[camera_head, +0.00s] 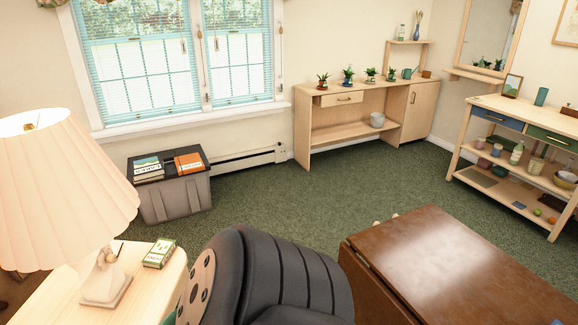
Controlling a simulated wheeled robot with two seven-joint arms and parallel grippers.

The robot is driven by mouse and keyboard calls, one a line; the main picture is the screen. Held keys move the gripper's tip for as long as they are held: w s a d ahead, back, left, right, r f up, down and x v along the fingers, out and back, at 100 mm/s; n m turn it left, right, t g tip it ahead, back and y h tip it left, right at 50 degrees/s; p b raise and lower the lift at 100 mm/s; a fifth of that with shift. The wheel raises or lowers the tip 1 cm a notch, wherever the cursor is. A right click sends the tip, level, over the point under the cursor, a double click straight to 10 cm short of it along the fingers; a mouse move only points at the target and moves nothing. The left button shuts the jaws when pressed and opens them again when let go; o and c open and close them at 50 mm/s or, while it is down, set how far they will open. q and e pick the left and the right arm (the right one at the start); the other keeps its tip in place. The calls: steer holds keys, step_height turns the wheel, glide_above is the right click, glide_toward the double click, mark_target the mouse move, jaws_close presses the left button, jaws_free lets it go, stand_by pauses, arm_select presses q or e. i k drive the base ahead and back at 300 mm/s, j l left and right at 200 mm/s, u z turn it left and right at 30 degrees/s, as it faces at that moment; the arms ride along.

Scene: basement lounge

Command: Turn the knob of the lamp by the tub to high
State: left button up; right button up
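A lit lamp (62,190) with a cream pleated shade stands on a light wooden side table (140,306) at the left. Its pale base (105,288) shows below the shade. A small thin dark piece (120,249) shows by the stem; I cannot tell whether it is the knob, or how the knob is set. The grey tub (175,200) with a dark lid stands on the carpet beyond the table, below the window. Books lie on its lid. Neither of my grippers is in view.
A small green-and-white box (159,253) lies on the side table. A dark ribbed shape (290,275) with a pale holed disc fills the bottom centre. A brown table (450,262) stands at the right. Green carpet (300,195) is open beyond them.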

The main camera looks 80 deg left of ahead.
mark_target(111, 258)
steer(key=u, duration=4)
